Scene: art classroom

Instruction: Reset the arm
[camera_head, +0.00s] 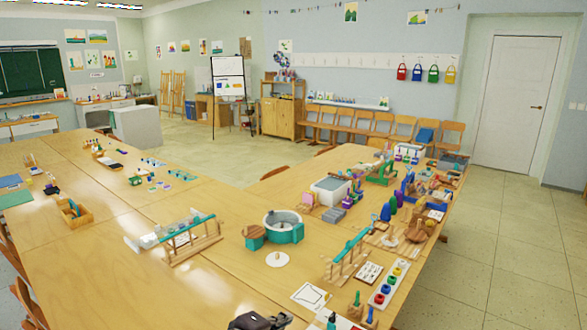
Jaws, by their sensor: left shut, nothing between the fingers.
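My left gripper (260,321) shows at the bottom edge of the head view, a dark shape over the front of the wooden table (110,285). Only its upper part is in view, and the rest is cut off by the frame edge. It is shut with nothing held, and no object touches it that I can see. My right gripper is not in the picture.
The table is crowded on the right with wooden toys. Near my gripper are a white sheet (310,297), a white disc (278,259), a teal round basin (284,227) and a teal-railed rack (190,240). The table's left front is clear.

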